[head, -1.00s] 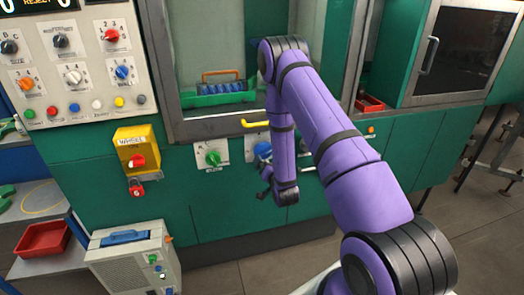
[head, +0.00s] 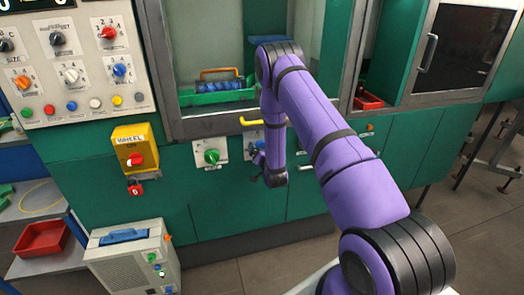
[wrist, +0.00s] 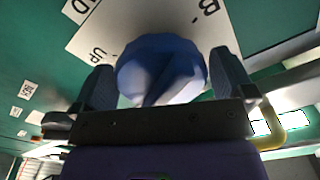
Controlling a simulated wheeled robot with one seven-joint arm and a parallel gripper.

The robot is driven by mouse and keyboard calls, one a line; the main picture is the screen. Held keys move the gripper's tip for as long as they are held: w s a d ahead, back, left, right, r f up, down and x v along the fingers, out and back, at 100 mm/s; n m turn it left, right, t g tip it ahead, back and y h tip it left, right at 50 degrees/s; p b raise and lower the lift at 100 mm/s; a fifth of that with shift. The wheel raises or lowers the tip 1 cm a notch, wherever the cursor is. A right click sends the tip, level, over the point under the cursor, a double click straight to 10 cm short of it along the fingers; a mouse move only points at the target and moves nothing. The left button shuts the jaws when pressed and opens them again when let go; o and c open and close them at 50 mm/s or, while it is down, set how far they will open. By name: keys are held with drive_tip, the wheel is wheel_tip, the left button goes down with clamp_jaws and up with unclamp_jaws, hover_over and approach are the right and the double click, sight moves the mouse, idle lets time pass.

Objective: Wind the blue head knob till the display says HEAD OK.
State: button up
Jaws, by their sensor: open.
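The blue head knob (wrist: 160,70) sits on a white plate (wrist: 110,30) with lettering in the wrist view. My gripper (head: 257,160) is at the knob, one finger on each side of it. The fingers are apart, and I cannot tell whether either touches the knob. In the head view my gripper and wrist hide most of the knob. The display (head: 45,4) is cut off by the top edge of the head view, so its wording cannot be read.
A green knob (head: 212,156) on its own plate is left of the gripper. A yellow handle (head: 252,122) sticks out just above. The yellow WHEEL box (head: 135,148) with a red switch and padlock is further left. A grey unit (head: 130,262) stands on the left.

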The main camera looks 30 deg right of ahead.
drive_tip(key=shift+w, duration=0.2)
drive_tip(key=c, duration=0.7)
drive_tip(key=shift+d+n, duration=0.1)
drive_tip(key=shift+n, duration=0.9)
drive_tip(key=o, duration=0.7)
drive_tip(key=v, duration=1.1)
